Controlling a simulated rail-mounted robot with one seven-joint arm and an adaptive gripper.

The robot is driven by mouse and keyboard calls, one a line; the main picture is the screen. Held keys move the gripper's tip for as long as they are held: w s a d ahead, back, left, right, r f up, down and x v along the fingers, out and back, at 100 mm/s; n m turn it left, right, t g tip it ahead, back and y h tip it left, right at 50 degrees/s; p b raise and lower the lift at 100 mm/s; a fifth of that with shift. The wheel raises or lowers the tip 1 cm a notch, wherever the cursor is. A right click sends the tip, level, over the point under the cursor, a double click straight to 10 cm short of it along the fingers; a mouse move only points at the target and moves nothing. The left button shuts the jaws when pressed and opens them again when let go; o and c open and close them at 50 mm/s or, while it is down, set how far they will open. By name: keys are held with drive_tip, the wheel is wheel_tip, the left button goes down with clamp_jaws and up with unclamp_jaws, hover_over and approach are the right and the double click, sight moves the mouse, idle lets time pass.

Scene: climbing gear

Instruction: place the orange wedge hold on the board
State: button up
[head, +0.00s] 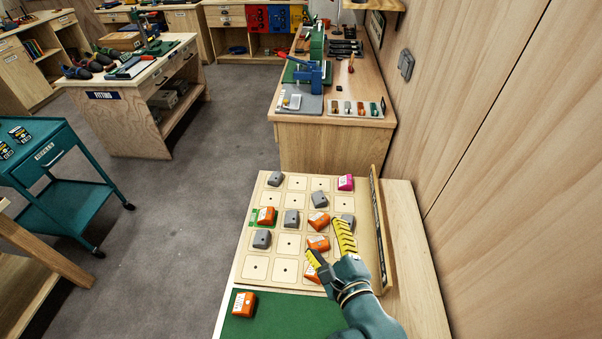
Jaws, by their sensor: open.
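An orange wedge hold (243,304) lies on the green mat (285,318) at the near left, off the grid of the board. The pale wooden board (254,268) has square cells with small holes. Several other orange holds sit on it: one (266,216) at the left on a green-marked cell, others (319,223) near the middle and beside my gripper. My gripper (331,249) has yellow fingers, spread open, over the right side of the board. It partly hides the nearest orange hold (312,273).
Several grey holds (292,218) and a pink hold (345,183) occupy other cells. An upright panel (379,230) stands along the board's right edge, close to my gripper, with the wall beyond. A workbench (322,147) stands behind. The near-left cells are empty.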

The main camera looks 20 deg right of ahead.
drive_tip(key=s+a+r+n+t, duration=0.2)
drive_tip(key=a+r+n, duration=0.1)
drive_tip(key=r+n, duration=0.5)
drive_tip(key=s+a+r+n+t, duration=0.2)
drive_tip(key=r+n, duration=0.7)
drive_tip(key=r, duration=0.5)
drive_tip(key=s+a+r+n+t, duration=0.2)
drive_tip(key=s+a+r+n, duration=0.2)
drive_tip(key=r+n, duration=0.4)
wheel_tip(320, 180, up, 3)
drive_tip(key=shift+s+a+r+n+t, duration=0.15)
drive_tip(key=shift+s+n+t, duration=0.1)
drive_tip(key=shift+n+t, duration=0.15)
